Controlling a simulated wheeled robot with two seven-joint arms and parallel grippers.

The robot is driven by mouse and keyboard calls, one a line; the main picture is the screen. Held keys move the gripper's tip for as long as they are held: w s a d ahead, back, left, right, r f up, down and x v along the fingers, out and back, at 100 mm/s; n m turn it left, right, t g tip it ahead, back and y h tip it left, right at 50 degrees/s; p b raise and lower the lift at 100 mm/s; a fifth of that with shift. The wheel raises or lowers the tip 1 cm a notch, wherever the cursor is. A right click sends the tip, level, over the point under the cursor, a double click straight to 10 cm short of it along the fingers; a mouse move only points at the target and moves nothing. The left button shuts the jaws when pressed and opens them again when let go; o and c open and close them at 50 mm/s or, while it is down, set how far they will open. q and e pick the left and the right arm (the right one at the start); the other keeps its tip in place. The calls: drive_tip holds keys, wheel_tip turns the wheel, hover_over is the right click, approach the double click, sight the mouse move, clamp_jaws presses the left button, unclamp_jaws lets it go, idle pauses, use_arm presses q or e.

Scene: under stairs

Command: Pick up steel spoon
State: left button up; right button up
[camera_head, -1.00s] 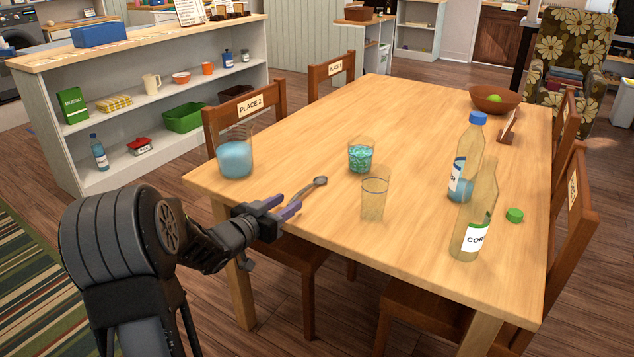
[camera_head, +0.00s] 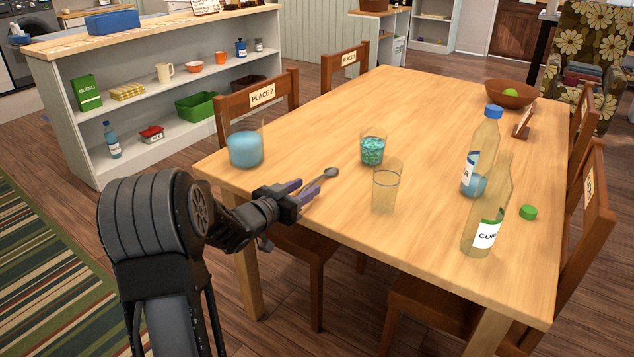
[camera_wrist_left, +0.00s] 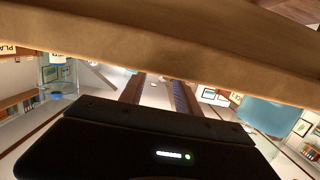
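The steel spoon (camera_head: 331,173) lies on the wooden table (camera_head: 420,110) near its front left edge, with its bowl pointing away from me. My left gripper (camera_head: 304,191) reaches in from the left at the table edge. Its purple-tipped fingers are spread apart, close to the handle end of the spoon. I cannot tell whether the handle is between the fingers or touching them. In the left wrist view the two fingers (camera_wrist_left: 157,94) also stand apart, below the table's edge in the picture, and the spoon cannot be made out there. My right gripper is not in view.
A jug with blue liquid (camera_head: 246,149), a glass of blue-green pieces (camera_head: 373,149) and an empty glass (camera_head: 386,187) stand around the spoon. Two bottles (camera_head: 488,222) and a green cap (camera_head: 528,212) are further right. A chair (camera_head: 262,105) stands at the left edge.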

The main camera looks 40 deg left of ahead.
sight(314, 180)
use_arm(q)
drive_tip(key=w, duration=0.5)
drive_tip(key=shift+w+a+f+b, duration=0.1)
drive_tip(key=shift+a+f+b, duration=0.05)
drive_tip(key=shift+f+b, duration=0.2)
drive_tip(key=shift+c, duration=0.2)
clamp_jaws()
idle(0.5)
